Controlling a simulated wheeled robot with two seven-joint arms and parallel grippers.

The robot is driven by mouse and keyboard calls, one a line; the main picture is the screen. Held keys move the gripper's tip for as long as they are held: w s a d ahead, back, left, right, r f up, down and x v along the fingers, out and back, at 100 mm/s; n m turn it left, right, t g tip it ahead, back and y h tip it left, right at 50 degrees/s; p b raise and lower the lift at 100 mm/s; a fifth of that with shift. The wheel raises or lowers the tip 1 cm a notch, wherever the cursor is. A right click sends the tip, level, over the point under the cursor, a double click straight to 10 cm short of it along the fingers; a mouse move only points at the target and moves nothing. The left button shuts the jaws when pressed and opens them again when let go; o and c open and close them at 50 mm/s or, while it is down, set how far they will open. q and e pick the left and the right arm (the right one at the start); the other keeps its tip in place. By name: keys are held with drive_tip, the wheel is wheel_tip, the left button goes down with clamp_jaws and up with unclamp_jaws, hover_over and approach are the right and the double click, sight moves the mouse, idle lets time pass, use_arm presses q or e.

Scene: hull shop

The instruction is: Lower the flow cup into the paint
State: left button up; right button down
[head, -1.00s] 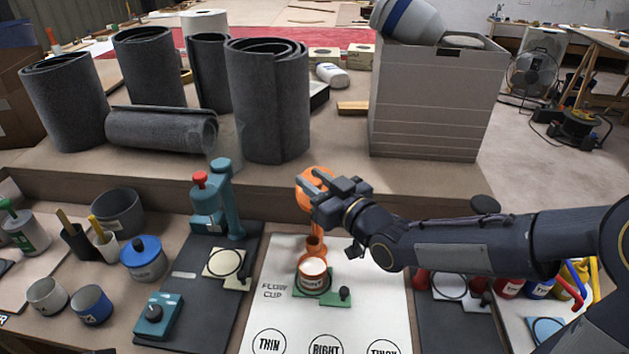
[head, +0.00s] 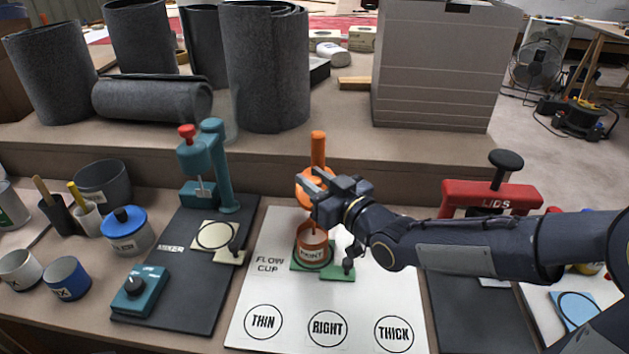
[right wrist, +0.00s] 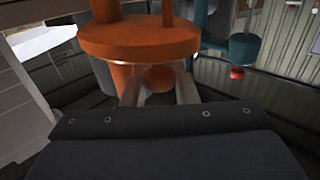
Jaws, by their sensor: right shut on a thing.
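The orange flow cup stand has a post (head: 318,147) and a round orange carriage (head: 309,196). My right gripper (head: 312,180) is shut on a small orange knob (right wrist: 158,78) of this carriage, seen between the fingers in the right wrist view. Below the carriage, the paint pot (head: 312,256) stands on a green base (head: 338,274) on the white sheet. A thin stem runs from the carriage down into the pot's mouth. The flow cup at its lower end is not clearly seen; the pot and gripper hide it. My left gripper is out of view.
The white sheet (head: 270,292) has circles marked THIN, RIGHT and THICK. A teal mixer (head: 222,165) on a dark mat stands to the left, and a red lids press (head: 490,196) to the right. A raised ledge with grey rolls (head: 265,70) lies behind.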

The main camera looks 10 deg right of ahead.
drive_tip(key=shift+f, duration=0.6)
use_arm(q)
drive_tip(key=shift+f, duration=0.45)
use_arm(e)
drive_tip(key=shift+s, duration=0.1)
drive_tip(key=c, duration=1.2)
unclamp_jaws()
drive_tip(key=shift+r, duration=0.15)
drive_tip(key=shift+s+d, duration=0.25)
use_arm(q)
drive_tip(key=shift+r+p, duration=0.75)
use_arm(e)
drive_tip(key=v, duration=0.7)
